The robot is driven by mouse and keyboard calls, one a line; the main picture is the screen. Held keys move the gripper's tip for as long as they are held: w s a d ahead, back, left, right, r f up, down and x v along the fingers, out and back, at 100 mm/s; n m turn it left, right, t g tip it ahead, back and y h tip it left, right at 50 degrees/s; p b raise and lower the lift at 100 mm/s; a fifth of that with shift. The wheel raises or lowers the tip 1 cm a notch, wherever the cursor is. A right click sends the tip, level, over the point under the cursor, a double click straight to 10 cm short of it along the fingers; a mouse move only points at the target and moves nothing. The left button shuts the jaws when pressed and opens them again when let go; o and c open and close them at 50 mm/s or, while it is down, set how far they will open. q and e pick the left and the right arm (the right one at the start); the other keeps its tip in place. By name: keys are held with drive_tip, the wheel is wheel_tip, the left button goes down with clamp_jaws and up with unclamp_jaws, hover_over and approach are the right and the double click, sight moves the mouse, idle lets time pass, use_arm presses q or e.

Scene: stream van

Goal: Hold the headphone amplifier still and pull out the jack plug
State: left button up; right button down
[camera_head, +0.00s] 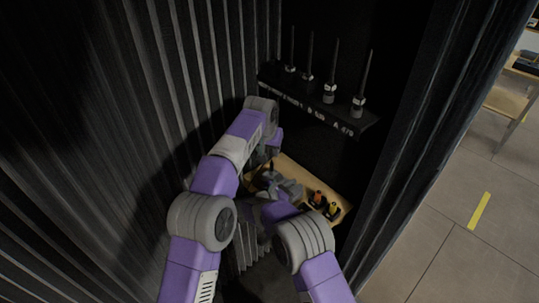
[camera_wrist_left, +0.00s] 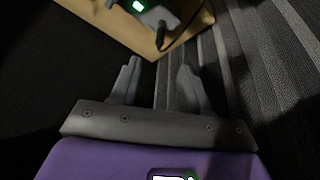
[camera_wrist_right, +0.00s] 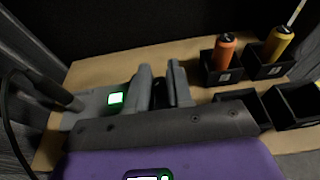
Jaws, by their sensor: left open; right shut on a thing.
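The headphone amplifier is a small grey box with a lit green screen (camera_wrist_right: 115,99) on a wooden shelf. It also shows at the top of the left wrist view (camera_wrist_left: 148,12). The dark jack plug (camera_wrist_left: 161,36) sits in its side, with a black cable; the plug shows at left in the right wrist view (camera_wrist_right: 55,95). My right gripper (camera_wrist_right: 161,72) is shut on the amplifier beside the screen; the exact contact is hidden. My left gripper (camera_wrist_left: 158,72) is open and empty, apart from the plug, with its fingers pointing towards the shelf edge.
Two small black bins hold an orange bottle (camera_wrist_right: 224,50) and a yellow bottle (camera_wrist_right: 277,42); empty black bins (camera_wrist_right: 296,104) stand in front. A dark rack (camera_head: 318,108) with several upright rods is above the shelf (camera_head: 292,170). Ribbed dark walls (camera_head: 90,130) close in on the left.

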sight(271, 164)
use_arm(q)
drive_tip(key=shift+s, duration=0.15)
drive_tip(key=shift+f, duration=0.15)
drive_tip(key=x, duration=1.1)
drive_tip(key=shift+f, duration=0.4)
clamp_jaws()
